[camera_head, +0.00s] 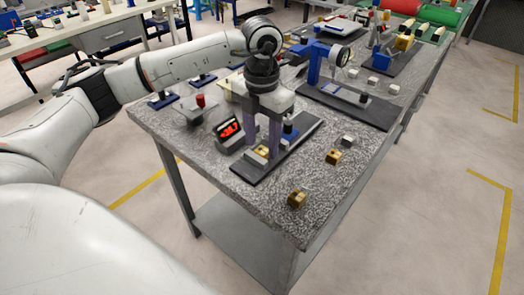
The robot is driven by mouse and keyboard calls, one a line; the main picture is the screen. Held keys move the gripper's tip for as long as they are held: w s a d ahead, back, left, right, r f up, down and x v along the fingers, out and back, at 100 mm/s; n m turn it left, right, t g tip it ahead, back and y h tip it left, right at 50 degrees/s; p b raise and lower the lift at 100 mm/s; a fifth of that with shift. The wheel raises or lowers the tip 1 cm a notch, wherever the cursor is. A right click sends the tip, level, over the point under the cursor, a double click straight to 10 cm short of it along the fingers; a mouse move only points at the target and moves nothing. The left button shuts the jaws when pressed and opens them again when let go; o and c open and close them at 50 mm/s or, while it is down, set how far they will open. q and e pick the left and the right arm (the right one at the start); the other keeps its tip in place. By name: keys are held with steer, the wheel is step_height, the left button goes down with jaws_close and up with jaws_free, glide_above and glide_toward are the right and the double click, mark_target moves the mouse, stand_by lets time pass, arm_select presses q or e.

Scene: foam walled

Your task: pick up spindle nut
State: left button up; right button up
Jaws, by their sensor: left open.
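My left gripper (262,142) points down over a dark base plate (243,171) on the speckled table, with its two fingers apart. A small brass-coloured block (262,152) sits low on the plate between or just behind the fingertips; I cannot tell whether they touch it. Two more brass-coloured blocks lie loose on the table to the right, one near the front corner (297,198) and one farther back (333,156). I cannot tell for sure which of these is the spindle nut. My right gripper is out of view.
A blue post (289,131) stands close to the right finger. A blue stand with a dial (315,62) on another dark plate is behind. Small grey blocks (347,140) lie to the right. The table's front right is mostly clear.

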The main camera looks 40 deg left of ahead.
arm_select(q)
steer(key=shift+f, duration=0.8)
jaws_close()
steer(key=shift+r, duration=0.15)
